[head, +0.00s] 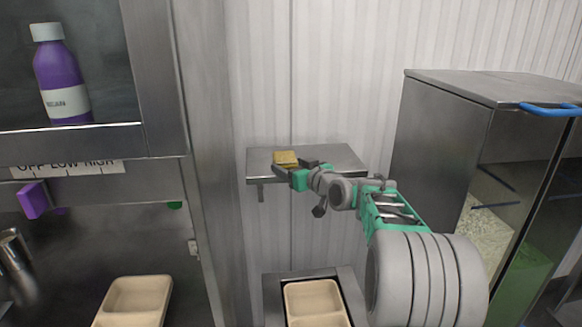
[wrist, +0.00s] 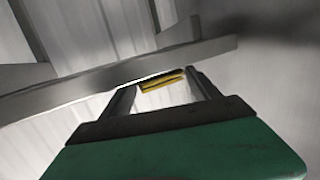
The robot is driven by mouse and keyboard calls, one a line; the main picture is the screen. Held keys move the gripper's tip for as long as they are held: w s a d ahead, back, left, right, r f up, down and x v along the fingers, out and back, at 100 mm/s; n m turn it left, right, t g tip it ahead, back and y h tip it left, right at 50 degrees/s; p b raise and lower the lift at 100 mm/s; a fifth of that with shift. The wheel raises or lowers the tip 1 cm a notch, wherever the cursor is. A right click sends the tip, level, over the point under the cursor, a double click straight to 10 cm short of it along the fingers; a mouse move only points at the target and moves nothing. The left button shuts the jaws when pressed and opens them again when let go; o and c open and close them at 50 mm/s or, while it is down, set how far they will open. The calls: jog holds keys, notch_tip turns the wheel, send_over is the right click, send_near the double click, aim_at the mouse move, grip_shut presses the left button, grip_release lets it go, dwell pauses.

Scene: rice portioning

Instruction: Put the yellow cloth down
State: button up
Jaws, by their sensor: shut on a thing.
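The yellow cloth (head: 285,158) is a small folded piece, seen in the head view at the small metal wall shelf (head: 338,160). My gripper (head: 290,168) is shut on it, with the green wrist just in front of the shelf. In the wrist view the cloth (wrist: 162,81) shows as a thin yellow strip between the two dark fingertips (wrist: 160,84), and the grey shelf edge (wrist: 75,88) runs across just behind. I cannot tell whether the cloth touches the shelf top.
A metal cabinet (head: 450,90) with a blue handle (head: 549,109) stands to the right. Beige trays (head: 313,301) (head: 135,298) lie below. A purple bottle (head: 62,80) stands on an upper ledge at left. The shelf's right part looks clear.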

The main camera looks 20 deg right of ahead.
jog(key=o, duration=1.4)
jog(key=shift+c, duration=0.2)
